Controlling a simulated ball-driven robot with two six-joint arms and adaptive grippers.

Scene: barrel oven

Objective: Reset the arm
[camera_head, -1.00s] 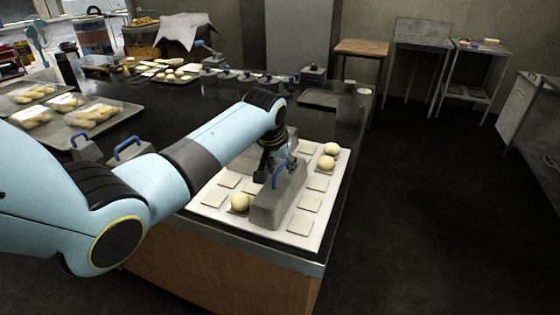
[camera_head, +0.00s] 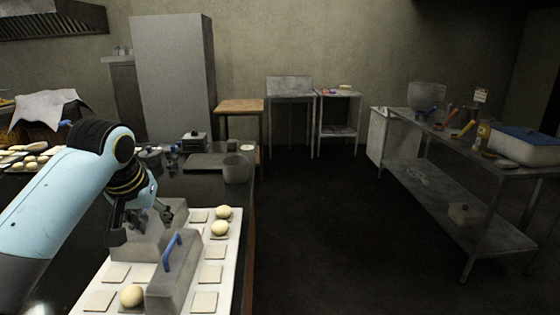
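My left arm comes in from the left, and its gripper (camera_head: 142,218) points down over the white board (camera_head: 228,262) on the counter. Its dark fingers look spread apart, just above a grey block (camera_head: 150,243). The block's top is partly hidden by the gripper, so I cannot tell whether they touch. My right gripper is out of view.
Round dough balls (camera_head: 132,296) and flat square pieces (camera_head: 204,302) lie on the board. A grey pot (camera_head: 238,170) stands behind it. A wooden table (camera_head: 238,106) is at the back wall. A metal worktable (camera_head: 468,160) stands at right. The dark floor between is clear.

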